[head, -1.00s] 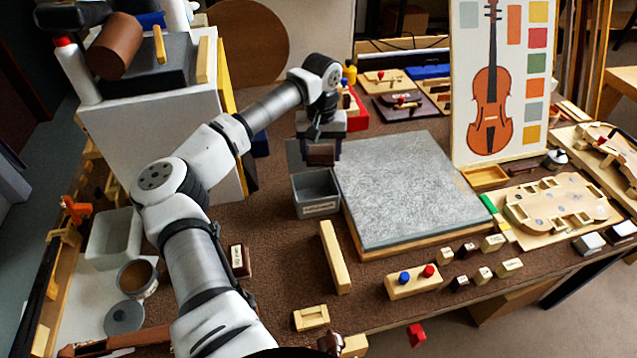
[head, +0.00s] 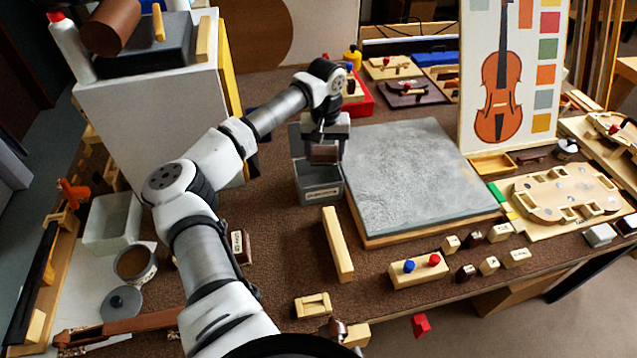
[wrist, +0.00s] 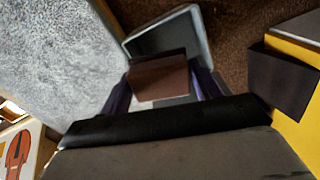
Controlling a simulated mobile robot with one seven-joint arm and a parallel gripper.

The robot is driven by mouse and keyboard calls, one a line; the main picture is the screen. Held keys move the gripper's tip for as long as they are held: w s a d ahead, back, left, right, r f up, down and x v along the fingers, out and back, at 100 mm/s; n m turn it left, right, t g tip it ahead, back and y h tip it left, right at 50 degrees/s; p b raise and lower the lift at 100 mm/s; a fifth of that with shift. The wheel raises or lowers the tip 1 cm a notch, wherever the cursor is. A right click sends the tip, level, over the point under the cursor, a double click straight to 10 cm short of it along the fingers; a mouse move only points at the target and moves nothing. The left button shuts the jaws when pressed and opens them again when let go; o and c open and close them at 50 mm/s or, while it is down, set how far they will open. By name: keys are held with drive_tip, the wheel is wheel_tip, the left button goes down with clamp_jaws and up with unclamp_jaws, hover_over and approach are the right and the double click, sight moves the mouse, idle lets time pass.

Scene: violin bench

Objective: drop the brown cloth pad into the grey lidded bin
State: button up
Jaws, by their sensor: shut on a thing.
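The brown cloth pad (head: 324,154) is held in my gripper (head: 324,148), at the rear of the grey bin's opening in the head view. In the wrist view the pad (wrist: 158,78) sits between the two fingers of my gripper (wrist: 160,88). The grey lidded bin (head: 320,192) stands on the bench with a small label on its front. Its lid (head: 297,140) seems to stand raised at the back. In the wrist view the bin's rim (wrist: 205,45) shows beyond the pad, which hides part of the opening.
A large grey stone slab (head: 415,175) on a wooden base lies directly right of the bin. A white cabinet (head: 150,120) stands to the left. A wooden bar (head: 337,243) lies in front of the bin.

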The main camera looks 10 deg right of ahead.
drive_tip(key=o, duration=1)
drive_tip(key=shift+o, duration=0.2)
drive_tip(key=shift+r, duration=0.1)
wheel_tip(320, 180, up, 14)
drive_tip(key=b, duration=0.3)
drive_tip(key=shift+s+f, duration=0.1)
drive_tip(key=shift+f, duration=0.15)
